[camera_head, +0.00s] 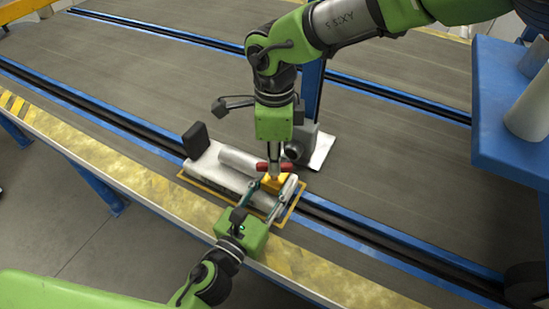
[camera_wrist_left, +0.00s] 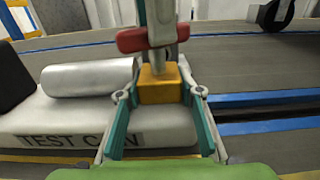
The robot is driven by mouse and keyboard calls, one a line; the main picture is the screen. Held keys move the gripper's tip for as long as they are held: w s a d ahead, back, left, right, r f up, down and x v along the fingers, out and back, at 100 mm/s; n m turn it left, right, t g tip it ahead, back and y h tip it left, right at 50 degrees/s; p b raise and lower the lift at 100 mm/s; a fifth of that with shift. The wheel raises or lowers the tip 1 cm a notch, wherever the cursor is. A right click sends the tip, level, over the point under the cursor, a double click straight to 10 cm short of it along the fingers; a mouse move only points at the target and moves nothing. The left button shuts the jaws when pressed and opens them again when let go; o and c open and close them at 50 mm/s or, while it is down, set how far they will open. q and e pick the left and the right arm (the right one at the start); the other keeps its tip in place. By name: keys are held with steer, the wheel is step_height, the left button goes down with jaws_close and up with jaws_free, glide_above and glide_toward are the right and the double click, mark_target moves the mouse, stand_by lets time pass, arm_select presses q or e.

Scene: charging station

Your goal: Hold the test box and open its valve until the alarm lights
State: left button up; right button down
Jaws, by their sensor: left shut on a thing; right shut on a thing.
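The test box (camera_head: 212,170) is a pale grey body with a cylinder on top and a black block at its left end. It lies in a yellow outline on the bench, and its lettered front shows in the left wrist view (camera_wrist_left: 60,122). My left gripper (camera_head: 272,187) reaches from the front, its fingers on either side of the yellow block (camera_wrist_left: 160,88) at the box's right end. My right gripper (camera_head: 274,173) points down from above and is shut on the red valve handle (camera_wrist_left: 145,39), above the yellow block. It partly hides the handle. I cannot make out a lit alarm.
A blue post (camera_head: 313,90) on a pale plate (camera_head: 322,150) stands just behind the box. A blue stand (camera_head: 500,125) with grey cylinders is at the right. Blue-edged rails cross the grey bench, whose yellow front edge (camera_head: 130,175) lies nearest me. The bench at far left is clear.

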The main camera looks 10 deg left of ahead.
steer(key=m, duration=0.5)
stand_by(0.6)
steer(key=c, duration=2)
jaws_free()
steer(key=shift+c, duration=0.2)
step_height(320, 180, up, 12)
